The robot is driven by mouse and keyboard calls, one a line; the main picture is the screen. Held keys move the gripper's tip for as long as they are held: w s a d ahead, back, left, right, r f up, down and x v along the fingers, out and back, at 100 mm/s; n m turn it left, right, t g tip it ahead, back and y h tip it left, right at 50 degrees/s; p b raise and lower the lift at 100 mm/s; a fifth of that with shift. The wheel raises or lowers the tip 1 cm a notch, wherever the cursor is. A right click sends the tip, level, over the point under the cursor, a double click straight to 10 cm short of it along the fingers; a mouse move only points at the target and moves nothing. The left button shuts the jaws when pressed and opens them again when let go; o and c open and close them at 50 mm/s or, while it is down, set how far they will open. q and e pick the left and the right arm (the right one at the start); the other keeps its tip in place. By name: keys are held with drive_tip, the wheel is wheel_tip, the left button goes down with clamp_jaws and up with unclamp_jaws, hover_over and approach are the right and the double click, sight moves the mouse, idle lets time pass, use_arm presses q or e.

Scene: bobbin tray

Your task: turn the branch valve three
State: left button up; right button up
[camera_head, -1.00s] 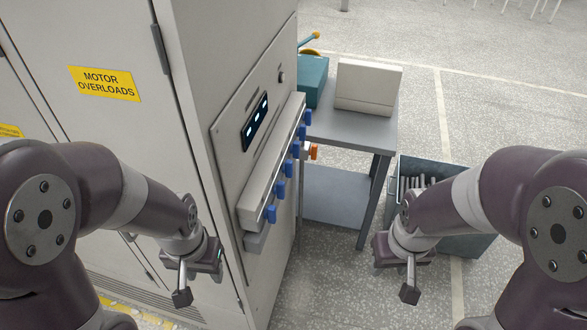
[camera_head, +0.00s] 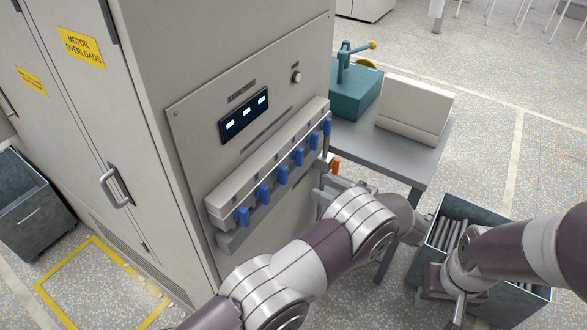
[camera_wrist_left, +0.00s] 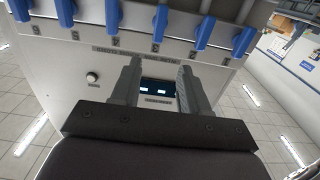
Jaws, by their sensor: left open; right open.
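A row of several blue valve handles runs along a pale manifold (camera_head: 268,165) on the cabinet's side. In the left wrist view the picture is upside down, with the blue handles (camera_wrist_left: 160,22) along the top. My left gripper (camera_head: 322,192) is open and empty by the right end of the manifold, partly hidden by my arm; its two fingers (camera_wrist_left: 160,68) show apart, touching no handle. My right gripper (camera_head: 458,312) is at the lower right, partly hidden, away from the valves.
An orange handle (camera_head: 335,166) sits beside my left gripper. A display (camera_head: 244,115) and a knob (camera_head: 296,77) are above the manifold. A grey table (camera_head: 395,155) holds a teal machine (camera_head: 352,95) and a pale box (camera_head: 415,108). A bin (camera_head: 520,288) of rods stands near my right arm.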

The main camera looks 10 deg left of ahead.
sight(287, 169)
use_arm(q)
drive_tip(key=p+x, duration=0.4)
drive_tip(key=x, duration=0.7)
drive_tip(key=shift+w+d, duration=0.1)
drive_tip(key=shift+d+f, duration=0.1)
drive_tip(key=shift+c, duration=0.3)
clamp_jaws()
